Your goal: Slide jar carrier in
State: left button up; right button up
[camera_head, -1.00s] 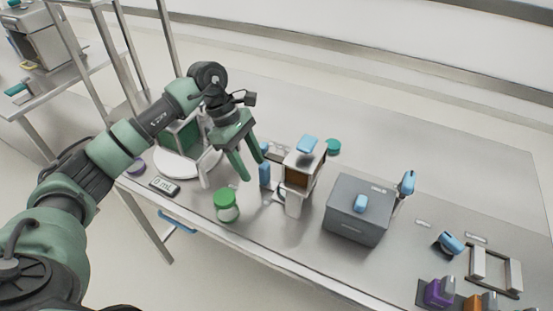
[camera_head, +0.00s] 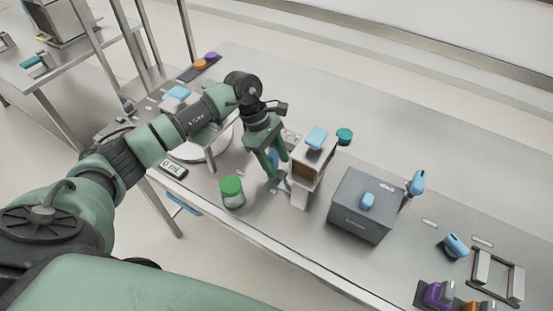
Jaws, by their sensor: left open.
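A small device (camera_head: 309,172) with a pale housing, a brown inner face and a blue handle on top stands mid-bench. I cannot tell for certain which part is the jar carrier. My left gripper (camera_head: 275,167) is open and points down between the jar and the device. A narrow blue part (camera_head: 273,160) shows at its fingers, partly hidden; I cannot tell whether they touch it. My right gripper is out of view.
A grey box with a blue handle (camera_head: 361,206) stands right of the device. The back right of the bench is clear.

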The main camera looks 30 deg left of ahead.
pick_arm(q)
grip_shut()
dwell(1.4)
